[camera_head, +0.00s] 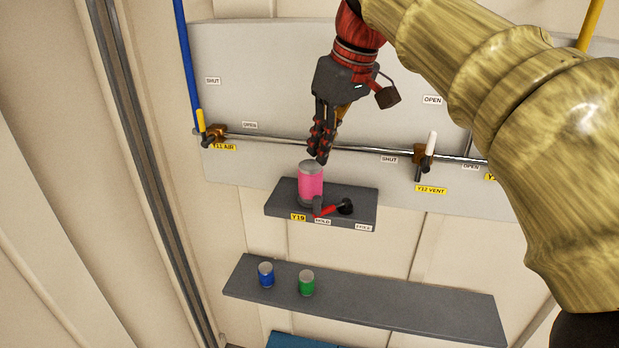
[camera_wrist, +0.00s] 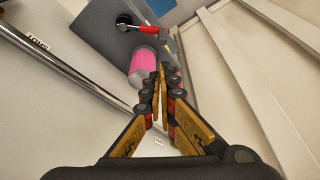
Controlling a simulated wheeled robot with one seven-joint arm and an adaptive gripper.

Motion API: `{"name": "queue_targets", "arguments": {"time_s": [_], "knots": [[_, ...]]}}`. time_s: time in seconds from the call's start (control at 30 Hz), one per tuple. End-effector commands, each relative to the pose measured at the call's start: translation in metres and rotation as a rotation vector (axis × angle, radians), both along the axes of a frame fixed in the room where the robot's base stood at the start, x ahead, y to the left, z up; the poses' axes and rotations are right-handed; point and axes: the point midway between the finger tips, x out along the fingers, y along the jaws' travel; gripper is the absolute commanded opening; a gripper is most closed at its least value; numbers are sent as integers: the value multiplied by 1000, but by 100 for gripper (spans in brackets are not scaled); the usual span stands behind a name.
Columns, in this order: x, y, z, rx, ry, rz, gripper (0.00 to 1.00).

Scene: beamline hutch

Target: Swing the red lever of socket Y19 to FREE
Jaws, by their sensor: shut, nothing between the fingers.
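The Y19 socket is on a small grey shelf (camera_head: 360,195), with a yellow Y19 tag (camera_head: 298,217) on its front edge. A pink can (camera_head: 311,182) with grey ends stands upright there. My gripper (camera_head: 319,158) is shut and empty, just above the can. In the wrist view the fingertips (camera_wrist: 160,72) are beside the pink can (camera_wrist: 145,64); the red lever (camera_wrist: 141,29) lies beyond. Contact with the can cannot be told.
A metal pipe (camera_head: 290,141) runs along the wall behind, with the Y11 AIR valve (camera_head: 217,132) left and the Y12 VENT valve (camera_head: 421,155) right. A lower shelf (camera_head: 400,301) holds a blue can (camera_head: 266,274) and a green can (camera_head: 306,283); its right part is clear.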

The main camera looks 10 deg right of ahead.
Motion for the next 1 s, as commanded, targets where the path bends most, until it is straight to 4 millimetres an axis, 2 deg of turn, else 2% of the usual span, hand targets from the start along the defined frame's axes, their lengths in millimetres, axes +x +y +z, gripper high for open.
{"name": "queue_targets", "arguments": {"time_s": [0.17,0.6,0.8,1.0], "knots": [[3,3,-14,0,4,1,0],[23,16,-80,0,2,0,0],[27,18,-93,-1,1,0,0],[27,18,-94,0,0,0,0]]}}
